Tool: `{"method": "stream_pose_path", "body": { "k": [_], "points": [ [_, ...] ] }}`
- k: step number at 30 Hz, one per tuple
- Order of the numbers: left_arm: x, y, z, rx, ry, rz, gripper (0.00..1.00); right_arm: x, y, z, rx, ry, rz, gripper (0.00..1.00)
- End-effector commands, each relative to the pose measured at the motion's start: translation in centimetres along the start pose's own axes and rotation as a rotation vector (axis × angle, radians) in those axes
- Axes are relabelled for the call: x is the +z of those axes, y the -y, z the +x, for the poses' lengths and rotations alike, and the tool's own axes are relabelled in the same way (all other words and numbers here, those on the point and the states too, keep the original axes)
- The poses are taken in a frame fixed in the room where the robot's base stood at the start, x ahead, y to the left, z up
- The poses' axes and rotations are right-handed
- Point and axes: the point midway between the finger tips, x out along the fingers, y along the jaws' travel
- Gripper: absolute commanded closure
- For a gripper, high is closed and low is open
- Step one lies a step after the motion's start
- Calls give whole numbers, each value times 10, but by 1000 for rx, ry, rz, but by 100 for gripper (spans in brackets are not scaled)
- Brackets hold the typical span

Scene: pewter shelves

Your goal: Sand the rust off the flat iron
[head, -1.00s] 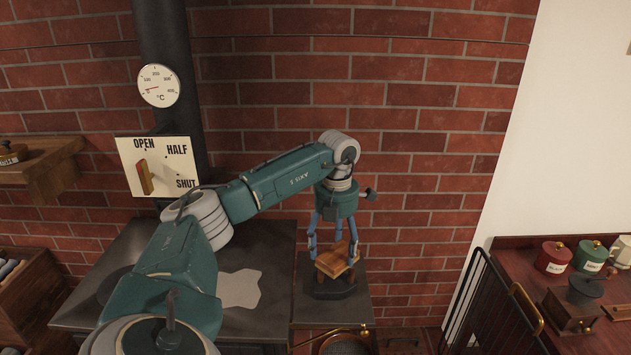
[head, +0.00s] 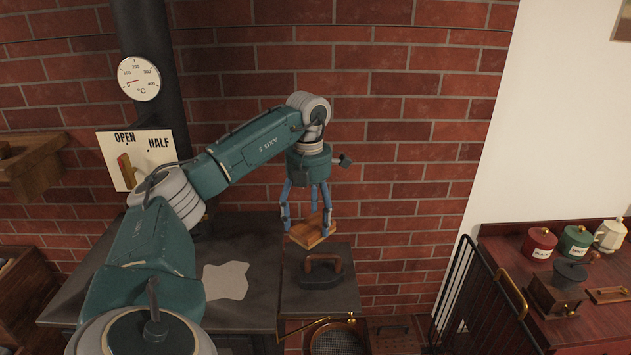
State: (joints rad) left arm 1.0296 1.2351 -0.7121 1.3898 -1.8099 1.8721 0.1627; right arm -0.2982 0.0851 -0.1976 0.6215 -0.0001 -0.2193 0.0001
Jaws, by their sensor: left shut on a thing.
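My left gripper (head: 307,222) points down with its blue fingers shut on a wooden block (head: 310,238). The block hangs in the air above and slightly behind the flat iron in the picture. The flat iron (head: 322,279) is dark, with a brown arched handle, and sits on a dark grey stand top (head: 345,298). There is a visible gap between block and iron. No clear rust shows on the iron at this size. My right gripper is out of view.
A dark stove top (head: 245,245) with a pale grey patch (head: 226,281) lies left of the stand. A black wire guard (head: 480,300) stands to the right, before a table with red (head: 540,243) and green canisters (head: 577,241). A round sieve (head: 340,338) is below.

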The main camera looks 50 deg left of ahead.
Motion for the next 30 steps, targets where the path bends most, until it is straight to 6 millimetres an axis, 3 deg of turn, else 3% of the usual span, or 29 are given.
{"method": "stream_pose_path", "body": {
  "k": [7, 20, 25, 30],
  "points": [
    [-9, -7, -19, 0, 3, -3, 54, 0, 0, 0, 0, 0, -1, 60],
    [-8, 0, -14, 0, 1, 46, 54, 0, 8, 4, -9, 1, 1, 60],
    [-5, 41, 11, 1, -5, 355, 54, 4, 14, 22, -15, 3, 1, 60],
    [-9, 112, 49, 0, -12, 907, 54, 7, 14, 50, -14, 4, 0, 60]
  ]
}}
